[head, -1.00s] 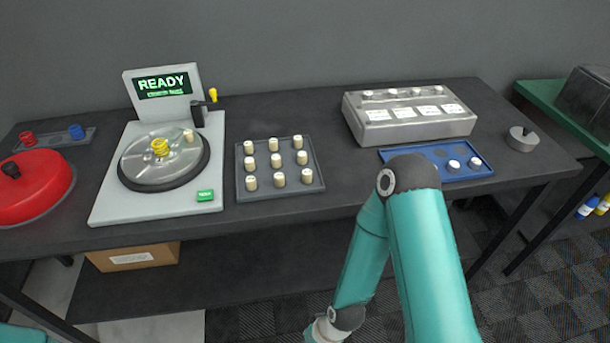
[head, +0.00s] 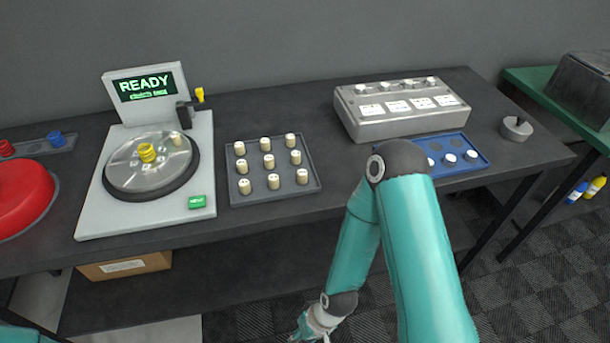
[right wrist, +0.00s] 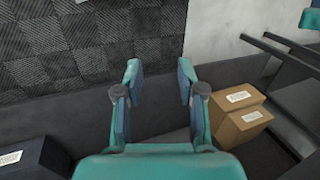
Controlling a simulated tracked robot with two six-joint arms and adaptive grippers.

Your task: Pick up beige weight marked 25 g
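Several beige weights stand upright in rows on a dark grey tray (head: 240,196) in the middle of the bench in the head view. Their markings are too small to read, so I cannot tell which one is marked 25 g. Another beige weight (head: 176,139) sits on the round disc of the machine on the left. My right gripper shows in the right wrist view (right wrist: 158,70) with its fingers apart and nothing between them. In the head view it is low, in front of the bench and below its top, away from the tray. My left gripper is not in view.
The machine (head: 88,217) with a READY screen stands left of the tray. A grey box (head: 405,122) with knobs and a blue tray (head: 475,146) with white pieces are on the right. A red round object (head: 20,195) is far left. Cardboard boxes (right wrist: 226,122) lie below the bench.

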